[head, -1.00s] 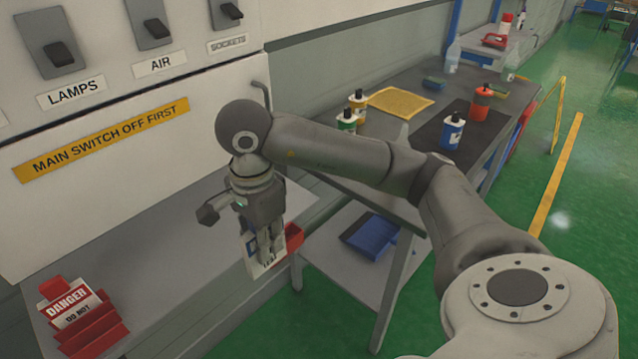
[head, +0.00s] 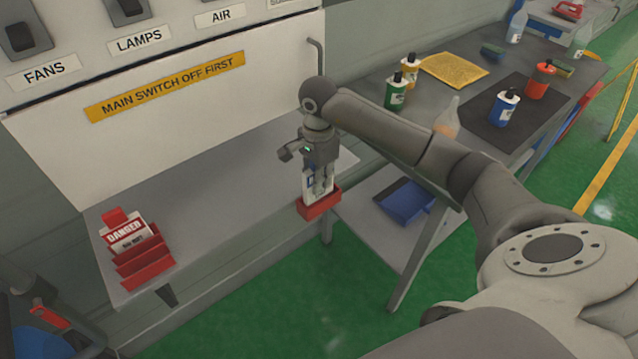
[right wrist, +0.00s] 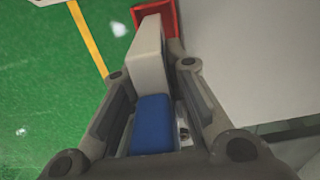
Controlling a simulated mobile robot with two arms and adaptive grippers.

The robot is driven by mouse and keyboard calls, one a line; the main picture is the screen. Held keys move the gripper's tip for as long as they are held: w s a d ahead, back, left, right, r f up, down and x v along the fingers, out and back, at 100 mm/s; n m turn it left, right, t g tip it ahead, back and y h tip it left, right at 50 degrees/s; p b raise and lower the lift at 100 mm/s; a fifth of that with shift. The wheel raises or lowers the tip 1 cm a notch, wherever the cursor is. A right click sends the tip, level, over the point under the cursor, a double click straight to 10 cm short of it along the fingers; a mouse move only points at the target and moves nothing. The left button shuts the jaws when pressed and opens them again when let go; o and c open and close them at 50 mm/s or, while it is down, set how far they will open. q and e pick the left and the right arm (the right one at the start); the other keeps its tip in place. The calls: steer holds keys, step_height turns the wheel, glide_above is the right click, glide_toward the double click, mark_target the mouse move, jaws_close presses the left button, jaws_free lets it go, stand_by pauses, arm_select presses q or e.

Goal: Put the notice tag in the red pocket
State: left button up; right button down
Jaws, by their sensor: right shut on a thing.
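The notice tag (head: 309,187) is a white slab with a blue part. My right gripper (head: 321,187) is shut on it, pointing down and holding it upright. The small red pocket (head: 319,208) hangs at the right end of the grey shelf's front edge. The tag's lower end meets the pocket's mouth in the head view; I cannot tell how deep it sits. In the right wrist view, the white slab and its blue part (right wrist: 153,122) are between my fingers, and the red pocket (right wrist: 160,17) shows partly behind its far end. My left gripper is not in view.
A red rack (head: 143,258) with a DANGER tag (head: 128,234) stands on the shelf's left. The shelf (head: 215,195) between is clear. A switch panel (head: 180,110) rises behind. The bench at right holds several bottles, a yellow cloth (head: 453,69) and, below, a blue dustpan (head: 405,201).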

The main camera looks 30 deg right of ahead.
steer(key=shift+w+d+f, duration=0.15)
steer(key=shift+d+f, duration=0.05)
steer(key=shift+f, duration=0.15)
step_height(320, 180, down, 2)
steer(key=shift+f+p, duration=0.1)
steer(key=shift+p, duration=0.85)
steer(key=shift+f, duration=0.35)
steer(key=shift+f, duration=0.1)
steer(key=c, duration=1.4)
jaws_free()
